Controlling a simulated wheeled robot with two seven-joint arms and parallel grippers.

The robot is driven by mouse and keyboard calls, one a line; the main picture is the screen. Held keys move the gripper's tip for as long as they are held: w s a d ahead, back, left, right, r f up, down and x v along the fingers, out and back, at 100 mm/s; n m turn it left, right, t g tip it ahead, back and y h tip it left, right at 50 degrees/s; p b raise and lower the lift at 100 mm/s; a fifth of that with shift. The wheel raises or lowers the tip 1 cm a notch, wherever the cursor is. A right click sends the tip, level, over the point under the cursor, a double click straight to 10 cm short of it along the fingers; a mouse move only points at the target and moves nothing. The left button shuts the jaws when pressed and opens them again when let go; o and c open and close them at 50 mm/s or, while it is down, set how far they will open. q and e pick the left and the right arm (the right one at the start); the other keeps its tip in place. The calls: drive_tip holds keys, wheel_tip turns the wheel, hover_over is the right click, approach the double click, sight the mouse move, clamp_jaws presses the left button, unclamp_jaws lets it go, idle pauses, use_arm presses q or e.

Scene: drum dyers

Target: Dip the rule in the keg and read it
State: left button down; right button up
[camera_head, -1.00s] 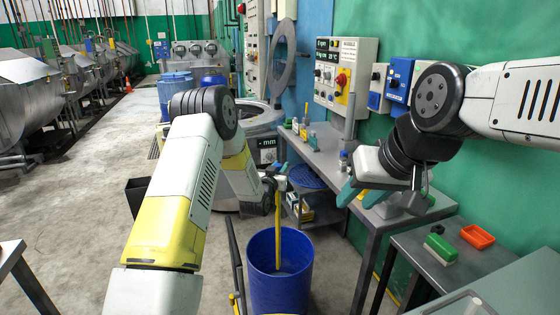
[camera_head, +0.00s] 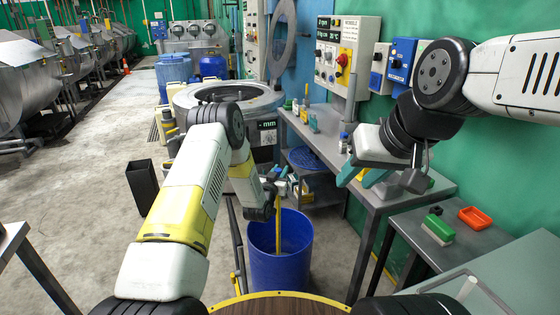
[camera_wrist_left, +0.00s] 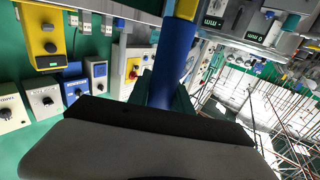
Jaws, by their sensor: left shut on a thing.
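The blue keg (camera_head: 281,270) stands on the floor at the lower middle of the head view, its mouth open. My left gripper (camera_head: 275,186) is just above its far rim, shut on the rule (camera_head: 278,232). The yellow rule hangs nearly upright, its lower part inside the keg. I cannot tell whether its end touches liquid or the bottom. In the left wrist view a blue shaft (camera_wrist_left: 168,75) with a yellow part above it runs up from between the fingers. No reading can be made out. My right gripper (camera_head: 357,181) is open and empty above the grey bench.
The grey bench (camera_head: 330,150) runs along the right wall below control boxes. A nearer table holds a green-topped block (camera_head: 438,230) and an orange tray (camera_head: 475,217). A steel drum (camera_head: 228,97) stands behind my left arm. A black bin (camera_head: 142,184) stands left; open floor lies around it.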

use_arm(q)
wheel_tip(320, 180, down, 26)
drive_tip(key=shift+r, duration=0.2)
idle(1.5)
idle(1.1)
wheel_tip(320, 180, up, 45)
drive_tip(key=shift+f, duration=0.2)
idle(2.0)
